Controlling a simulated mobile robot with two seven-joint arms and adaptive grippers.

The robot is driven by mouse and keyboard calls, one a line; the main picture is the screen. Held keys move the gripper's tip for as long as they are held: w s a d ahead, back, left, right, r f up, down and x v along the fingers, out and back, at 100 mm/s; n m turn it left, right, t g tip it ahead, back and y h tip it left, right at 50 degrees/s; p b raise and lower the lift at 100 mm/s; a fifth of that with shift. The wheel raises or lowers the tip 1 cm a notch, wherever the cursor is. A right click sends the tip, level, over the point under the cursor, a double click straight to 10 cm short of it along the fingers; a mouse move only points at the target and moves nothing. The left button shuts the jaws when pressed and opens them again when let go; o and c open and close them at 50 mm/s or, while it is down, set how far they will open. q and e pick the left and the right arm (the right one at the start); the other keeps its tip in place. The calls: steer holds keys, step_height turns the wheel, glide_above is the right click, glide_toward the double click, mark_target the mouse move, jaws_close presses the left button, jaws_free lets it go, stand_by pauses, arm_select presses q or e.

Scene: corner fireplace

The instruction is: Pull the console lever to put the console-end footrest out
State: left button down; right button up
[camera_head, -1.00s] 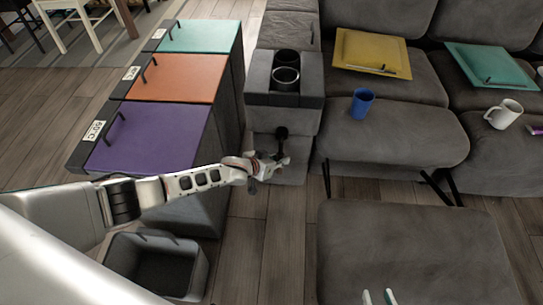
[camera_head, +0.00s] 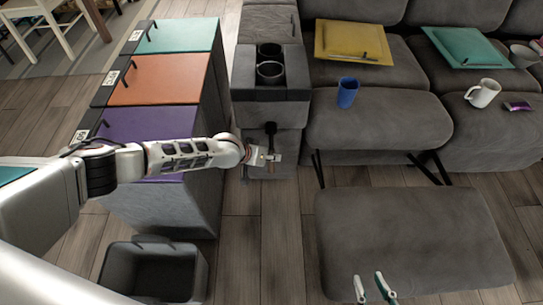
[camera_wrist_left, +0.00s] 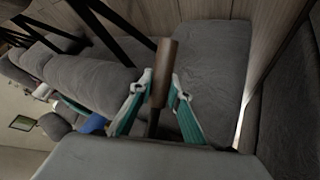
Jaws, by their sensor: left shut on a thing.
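The console (camera_head: 272,95) stands at the near end of the sofa, with two round cup holders on top. Its lever (camera_head: 270,129) shows as a dark piece on the front face. In the left wrist view the lever has a brown cylindrical handle (camera_wrist_left: 166,60) on a dark stem. My left gripper (camera_head: 266,158) is shut on this handle, with its teal fingers on either side.
An open grey bin (camera_head: 150,245) and a row of coloured-lid bins (camera_head: 160,80) lie left. A blue cup (camera_head: 347,92), white mug (camera_head: 482,93) and trays (camera_head: 352,42) rest on the sofa.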

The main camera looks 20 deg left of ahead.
arm_select(q)
steer(key=shift+s+f, duration=0.1)
steer(key=shift+f, duration=0.05)
steer(key=c, duration=2.2)
jaws_free()
steer(key=shift+o, duration=0.2)
steer(key=shift+d, duration=0.15)
steer(key=shift+s+r, duration=0.15)
steer(key=shift+r, duration=0.1)
steer(key=a+v, duration=0.1)
steer(key=v, duration=1)
steer(key=shift+r, duration=0.2)
steer(key=shift+a, duration=0.1)
